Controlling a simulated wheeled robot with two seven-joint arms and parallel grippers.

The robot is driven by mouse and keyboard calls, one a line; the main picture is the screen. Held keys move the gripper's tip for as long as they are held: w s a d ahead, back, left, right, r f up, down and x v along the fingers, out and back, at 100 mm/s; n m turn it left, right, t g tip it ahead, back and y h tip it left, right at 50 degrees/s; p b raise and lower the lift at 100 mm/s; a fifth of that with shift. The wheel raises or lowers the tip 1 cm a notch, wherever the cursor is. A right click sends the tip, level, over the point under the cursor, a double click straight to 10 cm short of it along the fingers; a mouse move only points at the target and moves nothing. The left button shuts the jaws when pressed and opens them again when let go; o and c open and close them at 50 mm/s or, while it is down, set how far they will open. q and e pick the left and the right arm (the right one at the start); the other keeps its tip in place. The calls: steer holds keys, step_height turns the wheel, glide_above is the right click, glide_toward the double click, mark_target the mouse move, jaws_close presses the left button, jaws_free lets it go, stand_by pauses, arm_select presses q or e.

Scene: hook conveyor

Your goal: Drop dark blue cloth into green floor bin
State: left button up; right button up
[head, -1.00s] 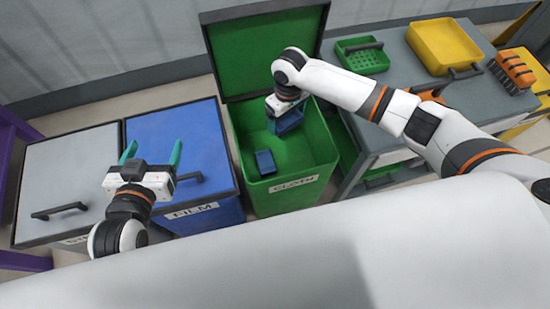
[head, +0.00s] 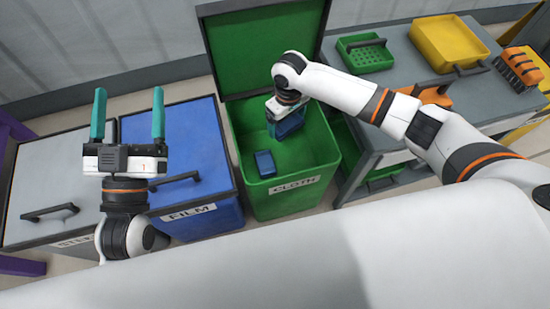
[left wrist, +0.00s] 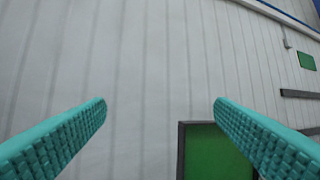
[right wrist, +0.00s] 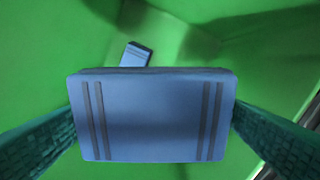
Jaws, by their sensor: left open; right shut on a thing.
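The green floor bin (head: 255,196), labelled CLOTH, stands in the middle of the head view with its lid (head: 266,50) raised. My right gripper (head: 283,128) reaches down into its mouth. It is shut on a dark blue folded cloth (right wrist: 152,115) with two pairs of dark stripes, which also shows in the head view (head: 290,124). A second blue folded piece (head: 265,163) lies inside the bin, and it also shows below the held cloth in the right wrist view (right wrist: 136,55). My left gripper (head: 128,115) is open and empty above the closed bins on the left.
The blue FILM bin (head: 190,140) and a grey bin (head: 40,190) are closed, left of the green bin. A grey bench (head: 400,90) on the right holds a green basket (head: 365,55), a yellow tray (head: 445,42) and orange items (head: 518,66).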

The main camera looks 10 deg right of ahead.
steer(key=o, duration=0.7)
steer(key=shift+r, duration=0.15)
steer(key=shift+r, duration=0.25)
step_height(320, 180, up, 6)
steer(key=p, duration=0.2)
steer(key=shift+f+p, duration=0.2)
steer(key=shift+p, duration=0.15)
arm_select(q)
steer(key=s+a+f+g+y+p, duration=0.1)
steer(key=s+f+g+y, duration=0.1)
steer(key=f+g, duration=0.4)
steer(key=s+a+f+g+y+p, duration=0.1)
steer(key=a+f+g+y, duration=0.1)
steer(key=f+g, duration=0.4)
steer(key=shift+s+a+f+n, duration=0.3)
steer(key=shift+s+f, duration=0.1)
steer(key=shift+f, duration=1.45)
arm_select(e)
steer(key=shift+r, duration=2.85)
